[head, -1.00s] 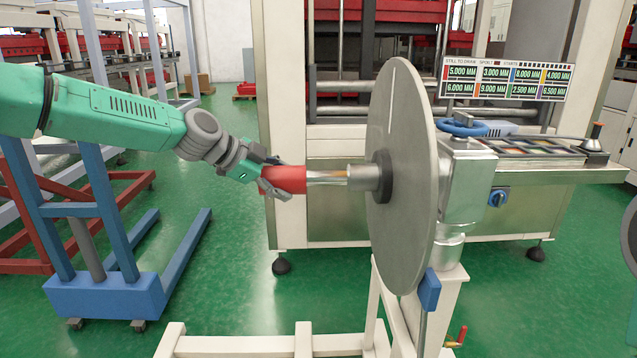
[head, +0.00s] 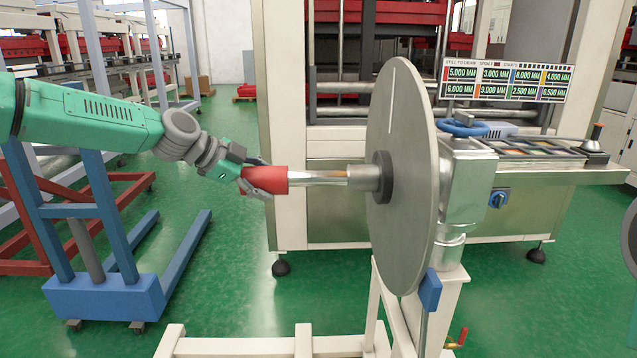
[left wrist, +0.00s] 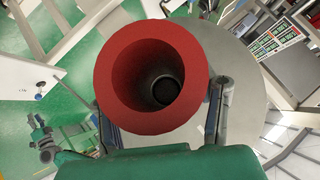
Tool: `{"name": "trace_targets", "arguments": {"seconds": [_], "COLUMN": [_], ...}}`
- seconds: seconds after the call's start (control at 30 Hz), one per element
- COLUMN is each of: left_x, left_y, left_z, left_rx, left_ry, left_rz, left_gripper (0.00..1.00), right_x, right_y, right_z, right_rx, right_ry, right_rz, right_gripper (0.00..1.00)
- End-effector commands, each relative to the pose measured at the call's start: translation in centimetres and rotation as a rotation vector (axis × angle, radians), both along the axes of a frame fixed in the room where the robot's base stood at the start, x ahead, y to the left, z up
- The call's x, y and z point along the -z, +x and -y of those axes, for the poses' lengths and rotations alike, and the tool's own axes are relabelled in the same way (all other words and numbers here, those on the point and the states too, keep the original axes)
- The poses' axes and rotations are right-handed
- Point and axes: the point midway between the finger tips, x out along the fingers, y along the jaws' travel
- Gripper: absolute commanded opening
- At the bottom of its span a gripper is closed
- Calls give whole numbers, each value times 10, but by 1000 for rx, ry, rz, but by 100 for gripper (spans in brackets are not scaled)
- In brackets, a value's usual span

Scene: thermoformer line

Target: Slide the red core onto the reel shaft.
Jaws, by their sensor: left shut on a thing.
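The red core (head: 268,180), a short tube, is in my left gripper (head: 257,178), which is shut on it by its outer wall. It lies roughly level, in line with the bare metal reel shaft (head: 318,178). The core's right end meets the shaft's visible left end; how far the shaft reaches inside is hidden. In the left wrist view, the red core (left wrist: 125,70) faces me with its open bore, and a dark round shape shows deep inside. A wide collar (head: 364,177) and large grey disc (head: 400,180) stand right of the shaft. My right gripper is not in view.
The reel stands on a cream frame (head: 240,345). Behind it are a machine with a readout board (head: 506,79) and a control bench (head: 590,176). A blue wheeled stand (head: 105,296) is at left. Green floor is clear between stand and reel.

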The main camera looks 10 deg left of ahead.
Motion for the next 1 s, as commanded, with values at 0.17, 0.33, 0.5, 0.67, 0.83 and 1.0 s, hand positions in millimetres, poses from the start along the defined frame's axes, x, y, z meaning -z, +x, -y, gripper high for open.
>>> {"name": "trace_targets", "arguments": {"seconds": [0.17,0.33,0.5,0.67,0.83,1.0], "left_x": [0,0,-1,-1,0,0], "left_y": [-2,-4,-6,-7,-9,-11], "left_z": [-8,-14,-21,-27,-33,-39], "left_rx": [-1,-1,-1,-1,-1,-2], "left_ry": [-2,0,0,0,0,-1], "left_rz": [0,2,2,1,2,1], "left_gripper": [7,7,7,7,7,7], "right_x": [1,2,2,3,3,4], "right_y": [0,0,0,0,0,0], "right_z": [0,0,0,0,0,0], "right_rx": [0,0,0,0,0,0], "right_ry": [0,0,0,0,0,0], "right_rz": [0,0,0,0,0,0], "right_gripper": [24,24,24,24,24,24]}}
